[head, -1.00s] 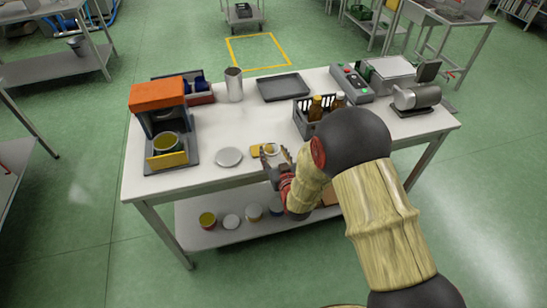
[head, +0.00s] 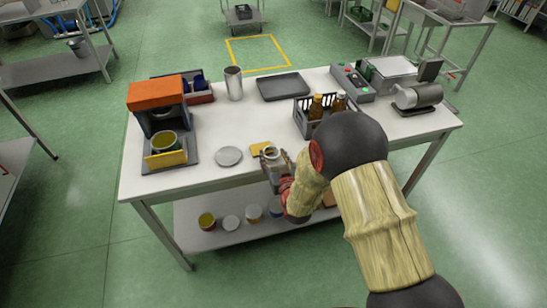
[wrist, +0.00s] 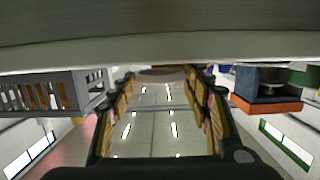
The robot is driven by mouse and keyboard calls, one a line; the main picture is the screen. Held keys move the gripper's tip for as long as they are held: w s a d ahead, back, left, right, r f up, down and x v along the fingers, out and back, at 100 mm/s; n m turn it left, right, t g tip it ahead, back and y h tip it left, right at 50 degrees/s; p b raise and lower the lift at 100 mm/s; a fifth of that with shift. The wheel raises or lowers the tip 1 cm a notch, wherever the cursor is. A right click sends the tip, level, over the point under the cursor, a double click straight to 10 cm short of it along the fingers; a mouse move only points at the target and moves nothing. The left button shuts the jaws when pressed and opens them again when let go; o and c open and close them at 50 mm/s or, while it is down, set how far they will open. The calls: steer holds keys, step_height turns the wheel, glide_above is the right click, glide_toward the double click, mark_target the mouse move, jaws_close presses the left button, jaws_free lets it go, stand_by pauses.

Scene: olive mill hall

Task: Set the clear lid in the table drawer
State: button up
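The drawer cannot be made out; my arm covers part of the table's front.
On the table (head: 215,180) stand an orange-topped machine (head: 157,120), a grey disc (head: 228,156), a metal cylinder (head: 234,83), a dark tray (head: 284,86) and a bottle crate (head: 306,115). Several jars and lids sit on the lower shelf (head: 190,237). The middle of the tabletop is clear.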

steer(key=o, duration=0.4)
steer(key=shift+f, duration=0.2)
steer(key=shift+o, duration=0.2)
steer(key=shift+r, duration=0.1)
steer(key=shift+r+p, duration=0.65)
steer(key=shift+p, duration=0.15)
steer(key=p+v, duration=0.2)
steer(key=v, duration=1)
steer(key=w+d+r+m+g+h, duration=0.15)
steer(key=d+r, duration=0.25)
steer(key=r, duration=0.5)
steer(key=s+d+r+g+h, duration=0.1)
steer(key=s+d+r+g, duration=0.1)
steer(key=s+d+r, duration=0.2)
steer(key=s+d+r+g+h, duration=0.1)
steer(key=s+d+r+g, duration=0.2)
steer(key=s+r, duration=0.6)
steer(key=s+d+m, duration=0.1)
steer(key=s+d, duration=0.1)
steer(key=shift+d, duration=0.25)
steer(key=shift+o, duration=0.4)
steer(key=s+d+r+g, duration=0.1)
steer(key=s, duration=0.5)
steer(key=s+d+r+g, duration=0.1)
steer(key=s+g, duration=0.1)
steer(key=s, duration=0.5)
steer(key=shift+d+r+m+h, duration=0.35)
steer(key=shift+r+h, duration=0.05)
steer(key=shift+h, duration=0.05)
